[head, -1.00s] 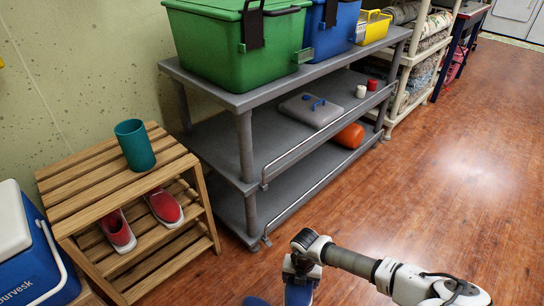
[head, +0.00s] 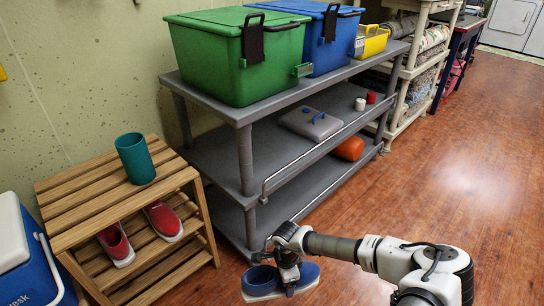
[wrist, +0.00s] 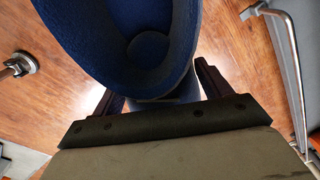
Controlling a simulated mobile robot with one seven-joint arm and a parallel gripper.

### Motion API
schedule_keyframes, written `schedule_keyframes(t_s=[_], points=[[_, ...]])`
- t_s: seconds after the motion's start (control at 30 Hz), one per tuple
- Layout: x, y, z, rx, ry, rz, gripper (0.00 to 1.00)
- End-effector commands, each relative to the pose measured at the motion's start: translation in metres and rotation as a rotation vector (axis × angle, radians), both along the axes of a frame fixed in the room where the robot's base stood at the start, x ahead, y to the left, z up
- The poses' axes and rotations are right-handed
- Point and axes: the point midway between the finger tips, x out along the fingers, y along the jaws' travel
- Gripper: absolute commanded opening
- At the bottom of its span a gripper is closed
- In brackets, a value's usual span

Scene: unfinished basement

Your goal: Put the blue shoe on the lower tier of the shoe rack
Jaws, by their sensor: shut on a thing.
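The blue shoe (head: 258,284) has a pale sole and hangs in my gripper (head: 289,284) at the bottom middle of the head view. My gripper covers its middle. In the wrist view the blue shoe (wrist: 130,25) fills the top centre, its opening facing the camera, and my gripper (wrist: 163,88) is shut on it. The wooden shoe rack (head: 80,213) stands at the left, apart from the shoe. A pair of red shoes sits on the tier under its top: one red shoe (head: 115,243) and another (head: 163,219). The slatted bottom tier (head: 165,272) shows no shoes in its visible part.
A teal cup (head: 135,160) stands on the rack's top. A blue cooler (head: 25,268) is left of the rack. A grey shelf unit (head: 245,160) with a front rail and a green bin (head: 235,60) stands right of the rack. Wooden floor (head: 440,190) is open at right.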

Motion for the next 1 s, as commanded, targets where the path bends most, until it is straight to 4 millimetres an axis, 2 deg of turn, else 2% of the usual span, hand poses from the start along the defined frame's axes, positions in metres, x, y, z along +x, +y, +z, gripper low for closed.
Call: schedule_keyframes(t_s=[0.4, 0.67, 0.73, 1.0], points=[[0.014, 0.026, 0.02, 0.005, -0.004, 0.851, 0.46], [0.02, 0.041, 0.03, 0.005, -0.005, 1.309, 0.46], [0.019, 0.04, 0.047, 0.008, -0.004, 1.317, 0.46], [0.014, 0.041, 0.076, 0.011, -0.005, 1.309, 0.46]])
